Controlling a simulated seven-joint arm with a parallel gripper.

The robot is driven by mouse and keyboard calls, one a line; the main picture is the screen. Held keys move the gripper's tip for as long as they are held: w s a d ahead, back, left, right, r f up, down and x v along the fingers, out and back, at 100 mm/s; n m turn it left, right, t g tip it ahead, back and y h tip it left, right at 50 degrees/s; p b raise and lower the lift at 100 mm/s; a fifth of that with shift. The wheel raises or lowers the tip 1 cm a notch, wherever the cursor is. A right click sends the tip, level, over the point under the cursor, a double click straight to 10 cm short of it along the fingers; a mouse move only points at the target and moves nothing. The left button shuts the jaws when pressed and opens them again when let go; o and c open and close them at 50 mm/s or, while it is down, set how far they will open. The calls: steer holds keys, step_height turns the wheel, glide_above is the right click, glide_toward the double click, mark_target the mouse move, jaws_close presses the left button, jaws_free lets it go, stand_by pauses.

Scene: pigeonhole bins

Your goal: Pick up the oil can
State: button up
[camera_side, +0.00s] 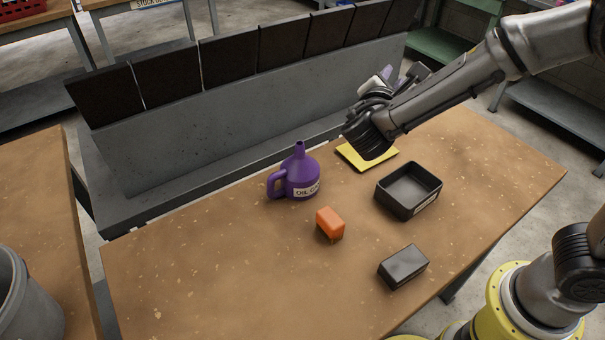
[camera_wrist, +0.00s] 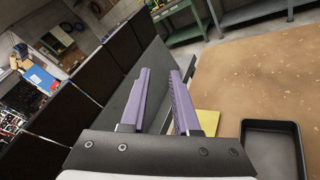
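The purple oil can (camera_side: 300,176) stands upright on the workbench in the side view, with its spout up, its handle to the left and a pale label in front. It is not in the wrist view. My gripper (camera_side: 393,74) is above the bench's far edge, up and to the right of the oil can and well apart from it. Its fingers are partly hidden by my wrist in the side view. In the wrist view, the two light purple fingers of my gripper (camera_wrist: 160,73) are apart with nothing between them.
An orange block (camera_side: 330,223), a dark box (camera_side: 403,266), a black tray (camera_side: 409,190) and a yellow pad (camera_side: 352,154) lie on the workbench (camera_side: 220,270). A grey rack with dark panels (camera_side: 230,58) runs behind. The bench's front left is clear.

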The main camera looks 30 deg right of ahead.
steer(key=w+a+f+n+t+y, duration=0.3)
steer(key=a+f+n+t, duration=0.4)
steer(key=a, duration=0.6)
steer(key=n+t+y, duration=0.1)
steer(key=n+y, duration=0.6)
steer(key=n, duration=0.1)
glide_toward(291, 170)
steer(key=a+f, duration=0.2)
steer(key=a, duration=0.1)
steer(key=a+f, duration=0.1)
steer(key=a, duration=0.1)
steer(key=shift+w+f, duration=0.15)
steer(key=shift+w, duration=0.3)
steer(key=x, duration=1.3)
steer(key=shift+w+d+r, duration=0.15)
steer(key=shift+d+r, duration=0.1)
steer(key=shift+r, duration=0.15)
jaws_close()
steer(key=shift+r, duration=0.1)
